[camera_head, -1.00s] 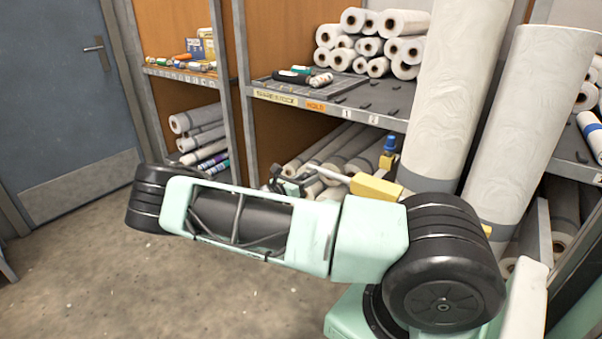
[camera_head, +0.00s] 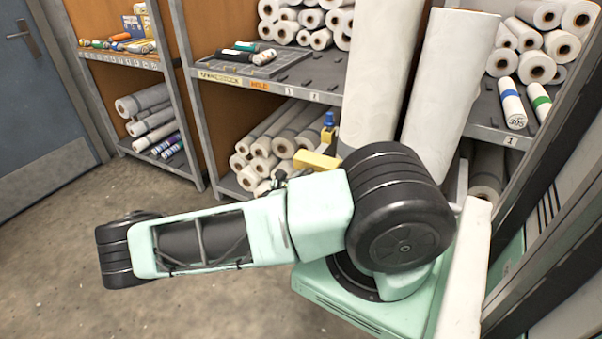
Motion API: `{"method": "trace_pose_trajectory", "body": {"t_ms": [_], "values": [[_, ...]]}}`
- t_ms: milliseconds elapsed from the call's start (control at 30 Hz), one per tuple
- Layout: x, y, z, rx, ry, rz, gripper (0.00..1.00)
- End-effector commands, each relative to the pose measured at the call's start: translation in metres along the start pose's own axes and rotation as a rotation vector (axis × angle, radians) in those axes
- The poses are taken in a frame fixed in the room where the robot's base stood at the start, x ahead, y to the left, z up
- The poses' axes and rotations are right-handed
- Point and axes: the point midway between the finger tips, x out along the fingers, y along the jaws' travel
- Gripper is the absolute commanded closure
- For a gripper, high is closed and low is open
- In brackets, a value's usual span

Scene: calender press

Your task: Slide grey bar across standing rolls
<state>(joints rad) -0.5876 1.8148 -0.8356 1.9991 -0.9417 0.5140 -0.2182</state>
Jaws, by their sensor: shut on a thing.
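Two tall pale rolls (camera_head: 382,75), (camera_head: 455,75) stand side by side in the right-hand bay, leaning slightly. A yellow block (camera_head: 315,160) with a blue-topped part (camera_head: 328,122) sits left of their lower ends. My gripper (camera_head: 279,181) shows only as a small dark piece just left of the yellow block, behind my green arm link. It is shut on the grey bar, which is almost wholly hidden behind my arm. The contact between jaws and bar cannot be made out, nor where the bar lies against the rolls.
Lying rolls (camera_head: 265,150) fill the lower shelf, and more rolls (camera_head: 530,40) lie at the upper right. A shelf edge (camera_head: 270,88) with labels runs behind my arm. A grey door (camera_head: 35,90) is at left. The floor (camera_head: 60,230) at left is clear.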

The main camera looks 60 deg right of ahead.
Motion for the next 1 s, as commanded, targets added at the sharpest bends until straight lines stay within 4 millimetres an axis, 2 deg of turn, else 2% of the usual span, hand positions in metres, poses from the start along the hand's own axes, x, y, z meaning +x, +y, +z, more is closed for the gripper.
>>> {"method": "trace_pose_trajectory", "body": {"t_ms": [267, 300, 333, 367, 733, 867, 1000], "values": [[0.001, -0.006, -0.002, -0.004, 0.001, -0.012, 1.0], [0.001, -0.007, -0.003, -0.004, 0.001, -0.013, 0.58], [0.001, -0.007, -0.003, -0.004, 0.002, -0.013, 0.49], [0.001, -0.006, -0.003, -0.004, 0.002, -0.012, 0.46], [-0.006, -0.003, -0.003, -0.001, 0.003, -0.007, 0.46], [-0.025, -0.002, -0.003, 0.001, 0.004, -0.004, 0.46], [-0.056, -0.002, -0.004, 0.001, 0.005, -0.004, 0.46]]}}
